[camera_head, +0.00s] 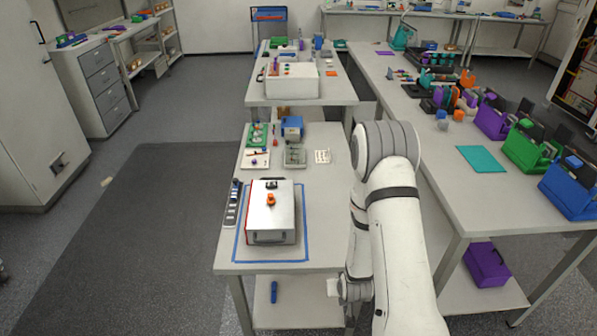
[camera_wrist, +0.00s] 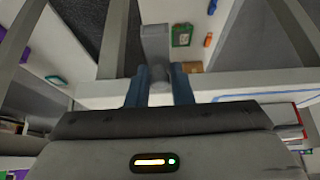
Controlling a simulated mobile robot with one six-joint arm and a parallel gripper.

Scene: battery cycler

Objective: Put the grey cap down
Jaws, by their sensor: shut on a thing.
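In the wrist view, my gripper (camera_wrist: 159,72) has two blue fingers closed on a small grey piece, which I take to be the grey cap (camera_wrist: 160,87). The fingers and the gripper body hide part of it. In the head view, my white arm hangs down at the right side of the near table (camera_head: 325,225), and my gripper is mostly hidden behind the arm. I cannot tell from the head view whether the cap touches anything.
A white box with an orange knob (camera_head: 271,199) stands inside a blue taped outline on the near table. Trays, a blue device (camera_head: 292,126) and a dark strip (camera_head: 233,203) lie around it. A blue object (camera_head: 274,291) lies on the lower shelf. A long bench with coloured bins (camera_head: 527,147) stands right.

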